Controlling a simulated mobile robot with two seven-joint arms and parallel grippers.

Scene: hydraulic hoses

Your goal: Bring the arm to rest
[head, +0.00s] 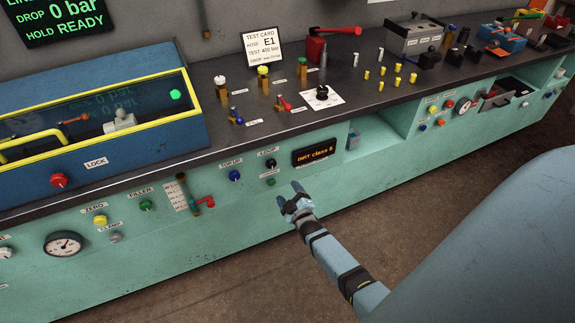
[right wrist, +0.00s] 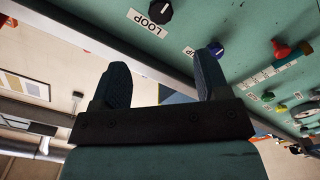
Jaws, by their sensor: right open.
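My right gripper (head: 293,190) is in front of the teal bench front, below the LOOP knob and left of the open recess. In the right wrist view its two fingers (right wrist: 165,88) stand apart with nothing between them. A black LOOP knob (head: 270,163) and a blue knob (head: 235,175) are on the panel close to the gripper. The LOOP knob also shows in the right wrist view (right wrist: 159,11), above the fingers, with the blue knob (right wrist: 215,50) beside the right fingertip. Whether the fingers touch the panel I cannot tell. My left gripper is out of view.
The dark bench top (head: 215,110) carries coloured fittings, a test card (head: 262,47) and a red-handled pump (head: 316,48). A blue test box (head: 97,150) with a yellow frame stands at the left. A red-handled valve (head: 205,202) sticks out from the panel. The floor in front is clear.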

